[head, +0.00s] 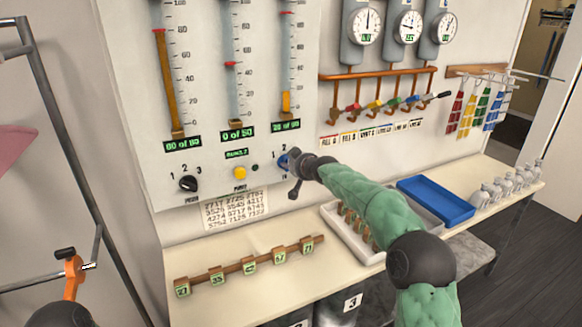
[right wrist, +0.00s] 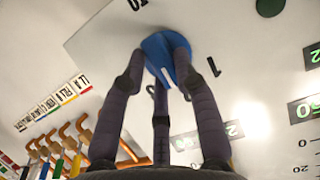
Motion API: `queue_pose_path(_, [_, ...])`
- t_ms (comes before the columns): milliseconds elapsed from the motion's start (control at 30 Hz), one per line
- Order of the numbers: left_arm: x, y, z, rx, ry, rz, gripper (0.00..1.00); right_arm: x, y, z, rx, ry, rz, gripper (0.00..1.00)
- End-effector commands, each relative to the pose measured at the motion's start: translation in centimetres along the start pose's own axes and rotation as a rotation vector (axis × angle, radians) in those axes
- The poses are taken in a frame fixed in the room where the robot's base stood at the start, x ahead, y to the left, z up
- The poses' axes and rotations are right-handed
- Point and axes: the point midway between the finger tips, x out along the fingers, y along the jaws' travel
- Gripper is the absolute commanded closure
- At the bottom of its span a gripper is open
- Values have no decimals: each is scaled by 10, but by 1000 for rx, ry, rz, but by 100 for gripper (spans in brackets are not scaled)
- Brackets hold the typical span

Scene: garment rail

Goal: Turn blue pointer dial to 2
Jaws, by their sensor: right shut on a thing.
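The blue pointer dial (head: 283,161) is on the pale wall panel, right of the yellow button. My right gripper (head: 292,165) is at the dial, its dark fingers closed around it. In the right wrist view the fingers (right wrist: 160,65) press on the sides of the blue dial (right wrist: 157,46). A white pointer line (right wrist: 166,76) shows on its face, pointing down in that view. A mark 1 (right wrist: 214,88) is right of the dial there. The fingers partly hide the dial, so I cannot tell which mark the pointer meets.
A black dial (head: 189,184) and a yellow button (head: 240,173) are left on the panel. Below, the shelf holds a rack of numbered tags (head: 250,262), a white tray (head: 336,228) and a blue tray (head: 436,200). Coloured valve levers (head: 375,105) are to the right.

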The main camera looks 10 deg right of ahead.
Motion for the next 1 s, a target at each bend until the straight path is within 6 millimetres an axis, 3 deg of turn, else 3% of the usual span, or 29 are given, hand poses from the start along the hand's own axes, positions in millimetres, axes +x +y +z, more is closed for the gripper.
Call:
queue_pose_path(33, [0,0,0,0,0,0,60,6,-3,15,1,-28,-9,100])
queue_pose_path(300, [0,0,0,0,0,0,60,5,-3,15,0,-27,-9,100])
queue_pose_path(333, [0,0,0,0,0,0,60,5,-3,15,0,-27,-9,61])
queue_pose_path(400, [0,0,0,0,0,0,60,5,-3,14,0,-26,-9,46])
queue_pose_path(767, [0,0,0,0,0,0,60,2,-2,6,0,-12,-5,46])
queue_pose_path(1000, [0,0,0,0,0,0,60,-18,-1,3,1,-8,-3,46])
